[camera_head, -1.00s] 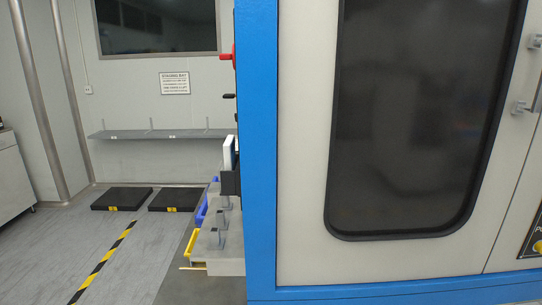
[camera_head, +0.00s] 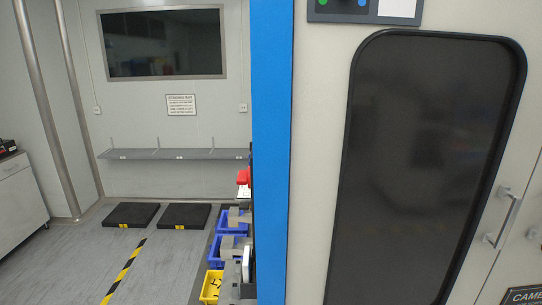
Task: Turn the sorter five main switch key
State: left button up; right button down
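The sorter is a tall cabinet with a light grey front (camera_head: 320,130), a blue corner post (camera_head: 271,150) and a dark rounded window (camera_head: 425,170). A small red part (camera_head: 243,177) sticks out from its left side, seen edge-on; I cannot tell whether it is the main switch. A control panel (camera_head: 352,8) with a green and a blue button is cut off by the top edge. No key can be made out. Neither of my grippers is in view.
Blue bins (camera_head: 226,249) and a yellow bin (camera_head: 211,287) stand beside the cabinet's left side. Two black floor platforms (camera_head: 132,215) lie below a wall shelf (camera_head: 178,154). The grey floor (camera_head: 75,265) around the yellow-black stripe (camera_head: 128,268) is clear. A metal door handle (camera_head: 503,217) is at right.

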aim_at(243, 206)
jog(key=j+z, duration=0.45)
jog(key=j, duration=1.05)
jog(key=i, duration=0.05)
